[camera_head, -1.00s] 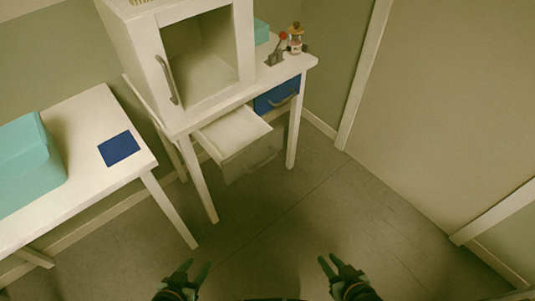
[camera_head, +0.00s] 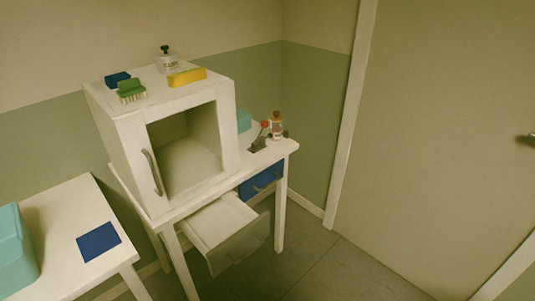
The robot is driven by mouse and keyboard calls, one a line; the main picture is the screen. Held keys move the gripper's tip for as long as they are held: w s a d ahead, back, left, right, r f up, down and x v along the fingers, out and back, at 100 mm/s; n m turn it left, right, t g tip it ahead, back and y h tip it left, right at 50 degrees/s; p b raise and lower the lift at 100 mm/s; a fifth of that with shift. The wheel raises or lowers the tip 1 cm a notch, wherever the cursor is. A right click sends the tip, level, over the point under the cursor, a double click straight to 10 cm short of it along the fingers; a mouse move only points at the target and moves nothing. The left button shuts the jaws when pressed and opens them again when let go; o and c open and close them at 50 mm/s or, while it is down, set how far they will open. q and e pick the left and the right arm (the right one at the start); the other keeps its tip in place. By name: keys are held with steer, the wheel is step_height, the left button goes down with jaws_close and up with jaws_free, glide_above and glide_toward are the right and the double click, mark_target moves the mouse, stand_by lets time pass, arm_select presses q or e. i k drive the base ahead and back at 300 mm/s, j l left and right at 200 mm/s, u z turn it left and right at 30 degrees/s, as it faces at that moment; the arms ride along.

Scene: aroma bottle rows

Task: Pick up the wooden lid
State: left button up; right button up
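A small bottle with a brown top (camera_head: 277,124) stands at the far right end of the white desk (camera_head: 290,147). The brown top looks like a wooden lid, but it is too small to be sure. A second bottle (camera_head: 167,60) with a dark top stands on the white cabinet. No separate wooden lid lying loose can be made out. Neither of my grippers is in view now.
The white cabinet (camera_head: 120,140) has an open, empty-looking compartment. A white drawer (camera_head: 228,226) is pulled out; the blue drawer (camera_head: 262,178) is shut. A lever-like item with a red knob (camera_head: 265,124) stands beside the brown-topped bottle. A yellow block (camera_head: 187,77) and green brush (camera_head: 131,88) lie on the cabinet.

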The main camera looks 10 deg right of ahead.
mark_target(276, 117)
steer(key=u, duration=0.4)
steer(key=i+l+u, duration=0.1)
steer(key=l+u, duration=1.15)
steer(key=l, duration=0.85)
steer(key=k+l, duration=0.1)
steer(key=l, duration=0.4)
steer(key=u, duration=0.05)
